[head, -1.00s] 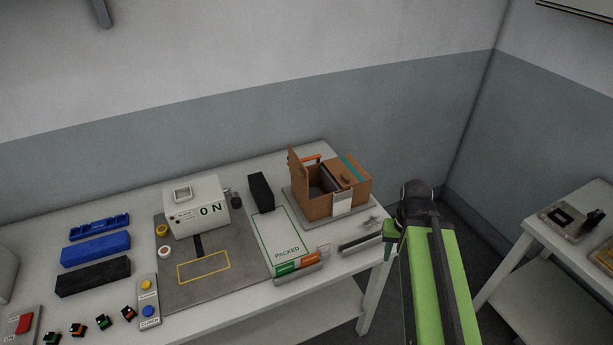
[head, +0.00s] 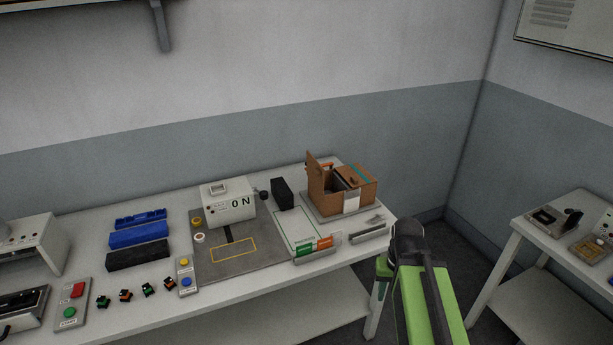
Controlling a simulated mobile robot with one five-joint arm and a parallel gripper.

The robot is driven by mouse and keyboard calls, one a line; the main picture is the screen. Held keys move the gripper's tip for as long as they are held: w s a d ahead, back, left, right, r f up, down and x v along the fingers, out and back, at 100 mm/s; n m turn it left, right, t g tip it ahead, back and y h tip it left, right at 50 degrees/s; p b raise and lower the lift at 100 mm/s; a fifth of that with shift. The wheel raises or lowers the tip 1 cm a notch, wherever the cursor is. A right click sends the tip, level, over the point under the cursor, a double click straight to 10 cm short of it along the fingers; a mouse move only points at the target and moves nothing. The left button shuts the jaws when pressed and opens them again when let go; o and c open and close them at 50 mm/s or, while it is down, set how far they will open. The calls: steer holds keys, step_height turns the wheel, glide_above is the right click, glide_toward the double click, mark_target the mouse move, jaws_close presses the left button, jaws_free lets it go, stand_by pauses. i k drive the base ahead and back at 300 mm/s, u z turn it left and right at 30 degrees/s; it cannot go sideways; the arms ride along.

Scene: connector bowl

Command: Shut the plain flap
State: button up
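A brown cardboard box (head: 325,205) stands on a grey base plate at the right end of the workbench. Its plain flap (head: 313,172) stands upright at the left side, so the box's left part is open. The right part of the top is covered and carries a teal strip (head: 359,173). A dark grey item shows inside the opening, and a white label (head: 351,201) is on the front. Something orange shows just behind the plain flap. My green arm is at the lower right, in front of the bench's right end. My gripper cannot be made out.
Left of the box are a black block (head: 283,193), a green-outlined mat (head: 291,230), and a holder with green and orange pieces (head: 317,248). A grey tray (head: 368,232) lies at the bench's front right corner. A second table (head: 520,226) stands at the right.

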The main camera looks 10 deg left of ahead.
mark_target(315, 171)
steer(key=u, duration=0.45)
steer(key=i, duration=1)
steer(key=z, duration=0.4)
steer(key=k, duration=0.1)
steer(key=u, duration=2.7)
steer(key=i, duration=0.3)
steer(key=u, duration=0.65)
steer(key=k, duration=0.95)
steer(key=z, duration=0.05)
